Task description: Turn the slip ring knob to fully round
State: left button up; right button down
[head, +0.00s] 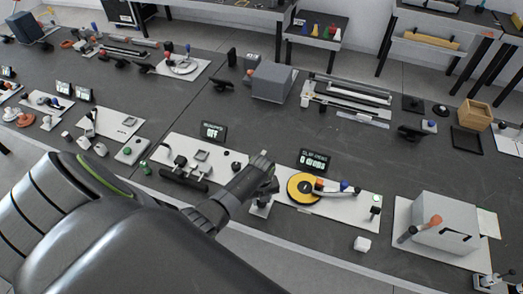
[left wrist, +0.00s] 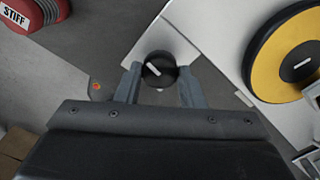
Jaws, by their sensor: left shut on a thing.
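The slip ring station is a white plate (head: 335,207) with a yellow disc (head: 292,190) that has a dark centre. A display (head: 314,160) stands behind it; its small digits are hard to read. The disc also shows at the right of the left wrist view (left wrist: 262,62). My left gripper (head: 268,178) is at the plate's left end. In the left wrist view it is shut on a round black knob (left wrist: 158,72) with a white pointer line, tilted from upper left to lower right. In the head view the gripper hides the knob. My right gripper is not in view.
Left of the gripper is another plate (head: 215,148) with a display reading OFF (head: 213,131). A grey box (head: 445,225) is farther right.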

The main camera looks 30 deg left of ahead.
pick_arm(q)
jog(key=m, duration=0.4)
jog(key=shift+m, duration=0.3)
jog(key=shift+f+m+b, duration=0.1)
jog(key=shift+m+b, duration=0.55)
jog(key=shift+m, duration=0.35)
jog(key=shift+m+b, duration=0.4)
jog(key=shift+m, duration=0.5)
jog(key=o, duration=1)
